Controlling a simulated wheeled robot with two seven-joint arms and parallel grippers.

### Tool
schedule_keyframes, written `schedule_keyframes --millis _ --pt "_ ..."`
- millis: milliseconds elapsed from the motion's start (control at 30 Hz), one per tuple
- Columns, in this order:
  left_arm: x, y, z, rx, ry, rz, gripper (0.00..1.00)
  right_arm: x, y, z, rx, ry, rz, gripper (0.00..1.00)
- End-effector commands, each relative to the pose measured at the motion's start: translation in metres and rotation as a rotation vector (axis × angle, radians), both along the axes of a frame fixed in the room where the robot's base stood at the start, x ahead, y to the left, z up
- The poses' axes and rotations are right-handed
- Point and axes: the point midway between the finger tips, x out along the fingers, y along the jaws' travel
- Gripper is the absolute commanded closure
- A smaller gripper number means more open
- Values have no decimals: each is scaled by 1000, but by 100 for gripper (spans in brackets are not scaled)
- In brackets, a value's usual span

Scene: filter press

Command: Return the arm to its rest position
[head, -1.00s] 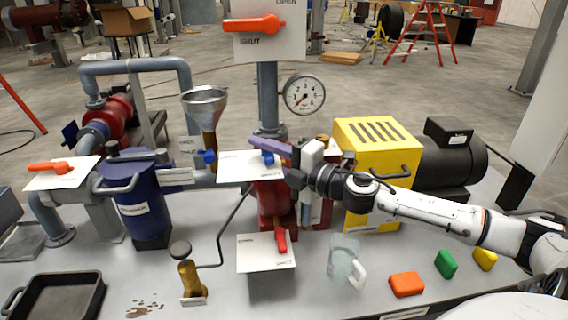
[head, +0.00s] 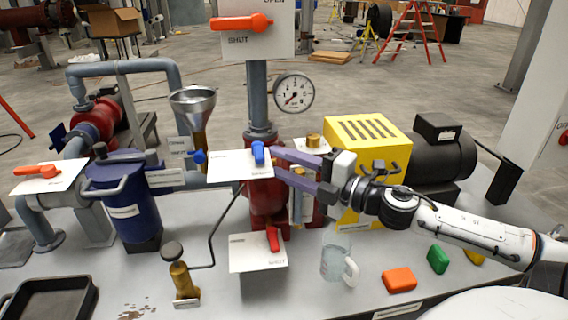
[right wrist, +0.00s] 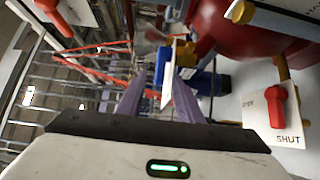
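My right gripper (head: 276,164) is to the right of the blue valve handle (head: 258,153) on its white plate (head: 228,167). Its two purple fingers are spread, with a clear gap and nothing held between them. The right arm reaches in from the right side of the head view. In the right wrist view the open fingers (right wrist: 160,98) show with a white plate edge-on near them and a blue part (right wrist: 205,82) beyond. My left gripper is in neither view.
Close to the right arm are the yellow guarded motor (head: 368,150), a clear jug (head: 337,262) and an orange block (head: 399,280). A red-handled valve (head: 273,240) sits below the gripper. A funnel (head: 193,102) and a gauge (head: 294,93) stand behind.

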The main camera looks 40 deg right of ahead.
Motion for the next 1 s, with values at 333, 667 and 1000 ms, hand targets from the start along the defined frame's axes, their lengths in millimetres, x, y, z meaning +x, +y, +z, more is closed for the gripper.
schedule_keyframes --millis 333,667,1000 --pt "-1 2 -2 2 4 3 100 0 0 0 0 0 0 67" --pt "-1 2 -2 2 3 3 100 -6 -7 -27 86 49 -48 67" --pt "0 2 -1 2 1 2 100 -81 16 -228 705 441 -376 67"
